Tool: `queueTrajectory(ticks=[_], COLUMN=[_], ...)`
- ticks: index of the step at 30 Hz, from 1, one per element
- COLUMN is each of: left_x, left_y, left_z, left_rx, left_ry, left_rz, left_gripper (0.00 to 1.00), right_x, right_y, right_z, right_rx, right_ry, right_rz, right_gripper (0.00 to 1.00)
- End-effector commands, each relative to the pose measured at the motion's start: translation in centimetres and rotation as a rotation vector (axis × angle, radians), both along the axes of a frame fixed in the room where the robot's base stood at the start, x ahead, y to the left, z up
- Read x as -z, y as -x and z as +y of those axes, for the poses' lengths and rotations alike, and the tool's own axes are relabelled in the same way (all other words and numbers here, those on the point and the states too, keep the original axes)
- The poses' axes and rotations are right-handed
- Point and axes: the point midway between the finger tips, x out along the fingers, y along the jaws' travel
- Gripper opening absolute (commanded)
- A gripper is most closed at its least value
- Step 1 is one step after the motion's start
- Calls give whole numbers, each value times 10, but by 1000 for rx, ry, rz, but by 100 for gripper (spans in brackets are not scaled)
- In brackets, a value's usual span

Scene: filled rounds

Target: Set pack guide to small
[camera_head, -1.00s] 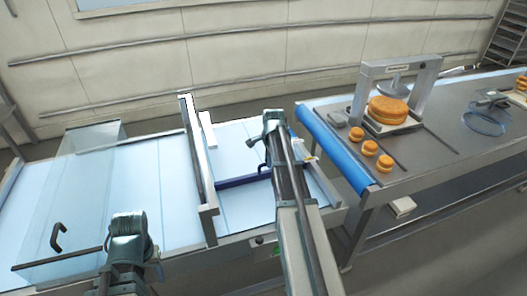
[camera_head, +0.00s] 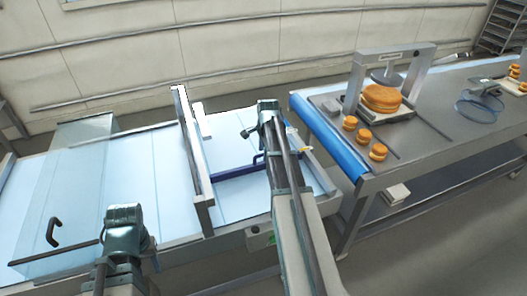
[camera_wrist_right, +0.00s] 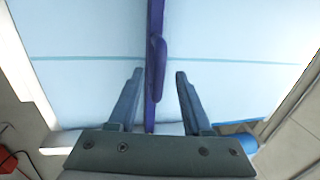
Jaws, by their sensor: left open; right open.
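The pack guide is a dark blue bar (camera_head: 235,171) with a small raised handle, lying across the pale blue belt. It also shows in the right wrist view as an upright blue bar (camera_wrist_right: 151,110) with its handle (camera_wrist_right: 158,62). My right gripper (camera_wrist_right: 158,76) is open, with one finger on each side of the bar, just short of the handle and apart from it. In the head view my right arm hides the fingers and part of the guide. My left gripper (camera_head: 126,222) hangs at the lower left, away from the guide. Any size markings are too small to read.
A metal gate frame (camera_head: 194,165) stands upright left of the guide. A clear cover (camera_head: 75,185) with a black handle is further left. A steel table (camera_head: 430,120) on the right bears a press (camera_head: 388,55), orange rounds (camera_head: 382,98) and a blue roller (camera_head: 325,138).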

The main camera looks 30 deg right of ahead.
Motion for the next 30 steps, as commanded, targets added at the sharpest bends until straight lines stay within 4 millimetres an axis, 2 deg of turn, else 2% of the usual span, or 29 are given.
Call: queueTrajectory(ticks=[8,24,30], left_x=[-26,-106,-129], left_y=[0,0,0], left_z=[0,0,0], left_rx=[1,-13,-13], left_ry=[0,3,2], left_rz=[0,0,0], left_gripper=[50,50,50], right_x=[-26,-106,-129], right_y=[5,20,25], right_z=[1,5,6], right_rx=[0,1,1], right_ry=[0,0,0], right_rz=[0,0,0], right_gripper=[50,50,50])
